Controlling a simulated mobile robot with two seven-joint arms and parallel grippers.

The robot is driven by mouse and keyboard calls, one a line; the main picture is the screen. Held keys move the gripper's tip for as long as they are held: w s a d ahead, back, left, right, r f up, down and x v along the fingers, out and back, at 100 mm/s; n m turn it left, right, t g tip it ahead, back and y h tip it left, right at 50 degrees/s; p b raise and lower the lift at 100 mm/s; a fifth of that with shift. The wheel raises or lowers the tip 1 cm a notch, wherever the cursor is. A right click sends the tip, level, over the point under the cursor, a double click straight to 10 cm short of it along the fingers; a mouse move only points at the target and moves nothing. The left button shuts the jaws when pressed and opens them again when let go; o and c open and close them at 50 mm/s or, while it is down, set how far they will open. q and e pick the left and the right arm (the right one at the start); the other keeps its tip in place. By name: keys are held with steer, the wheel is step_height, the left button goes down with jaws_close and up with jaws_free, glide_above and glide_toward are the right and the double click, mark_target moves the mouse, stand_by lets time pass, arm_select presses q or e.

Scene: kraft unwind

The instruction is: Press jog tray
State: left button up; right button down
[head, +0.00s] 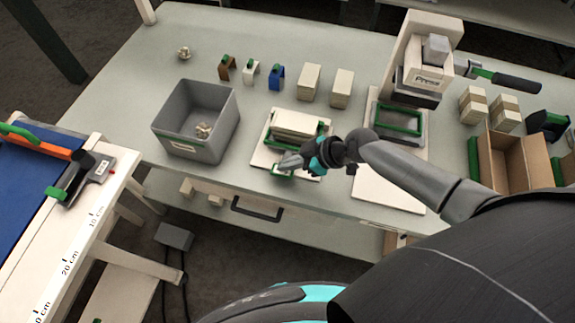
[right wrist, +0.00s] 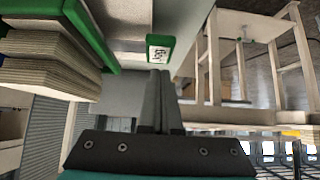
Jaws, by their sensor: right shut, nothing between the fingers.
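The jog tray (head: 258,157) is a pale board with green rails on the grey table, and a stack of kraft-coloured sheets (head: 297,124) lies in it. A small green tab (head: 283,172) is at its front edge. In the right wrist view the tab (right wrist: 160,54) carries a white label, and the sheet stack (right wrist: 45,77) is at the upper left. My right gripper (head: 287,162) is shut and empty, at the tray's front close to the tab. In the wrist view its fingertips (right wrist: 160,74) are just below the tab; I cannot tell whether they touch it. My left gripper is out of view.
A grey bin (head: 197,150) with small pieces inside stands left of the tray. The press (head: 425,70) stands at the right, with a cardboard box (head: 505,165) beyond it. Small blocks (head: 309,84) line the back. Bare table lies between the bin and the tray.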

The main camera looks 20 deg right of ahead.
steer(key=shift+f, duration=0.7)
